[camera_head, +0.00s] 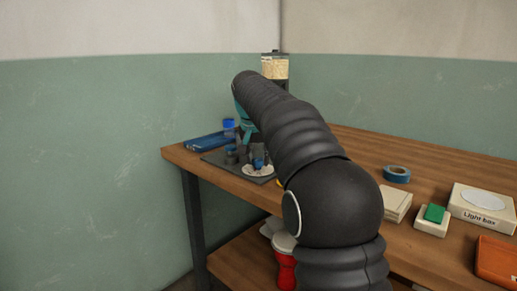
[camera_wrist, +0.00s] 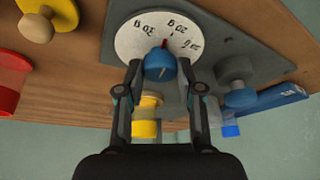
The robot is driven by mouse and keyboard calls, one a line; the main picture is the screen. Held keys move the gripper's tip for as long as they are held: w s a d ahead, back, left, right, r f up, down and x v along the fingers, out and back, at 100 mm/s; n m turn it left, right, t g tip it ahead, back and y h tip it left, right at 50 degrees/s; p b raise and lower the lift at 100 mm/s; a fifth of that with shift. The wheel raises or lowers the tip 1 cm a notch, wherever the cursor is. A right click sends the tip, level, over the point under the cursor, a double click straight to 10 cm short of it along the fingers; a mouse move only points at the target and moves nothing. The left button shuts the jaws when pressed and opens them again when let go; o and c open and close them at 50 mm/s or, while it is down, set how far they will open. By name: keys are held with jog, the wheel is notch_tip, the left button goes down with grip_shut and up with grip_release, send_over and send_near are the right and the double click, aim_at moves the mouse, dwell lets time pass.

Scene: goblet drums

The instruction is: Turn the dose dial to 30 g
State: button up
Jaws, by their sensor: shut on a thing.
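The dose dial is a white disc (camera_wrist: 130,42) with black printed marks on a grey plate. Its blue knob (camera_wrist: 160,66) stands at the disc's edge nearest my gripper in the wrist view. A small red pointer (camera_wrist: 164,43) shows beyond the knob, between the left and middle marks. The marks look upside down, and I cannot read their numbers surely. My gripper (camera_wrist: 162,68) has a finger on each side of the knob and is shut on it. In the head view the white disc (camera_head: 252,173) shows small, and my arm hides part of the area.
The grey plate (camera_wrist: 215,40) also carries a grey round part (camera_wrist: 236,72) and a yellow part (camera_wrist: 145,125) close by. A blue flat case (camera_head: 205,142) lies behind the plate. Blue tape (camera_head: 397,174) and a light box (camera_head: 482,205) stand right of my arm on the wooden bench.

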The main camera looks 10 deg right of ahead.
jog(key=m, duration=0.2)
jog(key=m+g+h+p, duration=0.1)
jog(key=m, duration=0.2)
jog(key=shift+w+a+m+h, duration=0.1)
jog(key=shift+w+m+h, duration=0.05)
jog(key=shift+m+h, duration=0.15)
jog(key=m+g, duration=0.1)
jog(key=m, duration=0.2)
jog(key=m+g+h, duration=0.1)
jog(key=m, duration=0.2)
jog(key=shift+w+g, duration=0.1)
jog(key=shift+g, duration=0.2)
jog(key=shift+m, duration=0.3)
jog(key=o, duration=1.1)
